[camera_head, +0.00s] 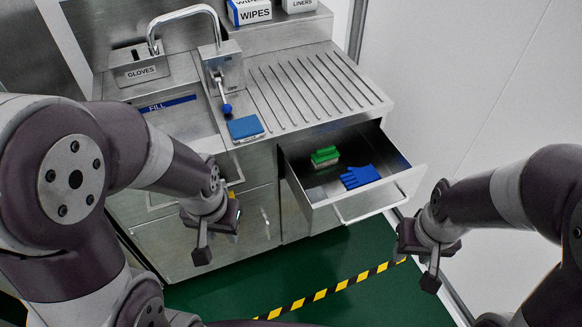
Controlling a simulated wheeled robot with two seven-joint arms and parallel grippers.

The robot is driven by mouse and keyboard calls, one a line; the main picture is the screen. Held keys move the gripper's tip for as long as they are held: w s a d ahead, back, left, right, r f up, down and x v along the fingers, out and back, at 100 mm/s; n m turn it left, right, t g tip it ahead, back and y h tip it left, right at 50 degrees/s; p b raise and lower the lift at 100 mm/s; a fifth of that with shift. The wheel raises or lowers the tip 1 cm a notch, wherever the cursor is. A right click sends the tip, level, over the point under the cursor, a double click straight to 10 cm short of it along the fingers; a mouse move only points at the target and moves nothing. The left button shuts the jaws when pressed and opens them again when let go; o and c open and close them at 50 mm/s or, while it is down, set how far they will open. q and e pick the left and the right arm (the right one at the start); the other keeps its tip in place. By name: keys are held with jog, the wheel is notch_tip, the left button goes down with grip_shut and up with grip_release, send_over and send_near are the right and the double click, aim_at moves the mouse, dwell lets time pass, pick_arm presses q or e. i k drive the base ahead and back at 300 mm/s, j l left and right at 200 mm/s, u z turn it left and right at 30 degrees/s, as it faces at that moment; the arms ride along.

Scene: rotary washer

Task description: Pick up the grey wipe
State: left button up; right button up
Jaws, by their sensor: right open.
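I cannot make out a grey wipe in the head view. A white box labelled WIPES (250,12) stands on the raised ledge at the back of the steel counter, cut off by the top edge of the picture. My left gripper (210,247) hangs in front of the cabinet below the sink, apart from the counter things; its jaw gap is hidden by the viewing angle. My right gripper (420,268) is open and empty, to the right of the pulled-out drawer (367,207).
A blue pad (245,128) lies beside the sink (185,120) and its tap (185,14). The ribbed drainboard (310,85) is clear.

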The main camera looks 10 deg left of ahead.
aim_at(315, 195)
jog(key=i+j+z, duration=0.5)
jog(key=j, duration=0.2)
jog(key=j+z, duration=0.35)
jog(key=z, duration=1)
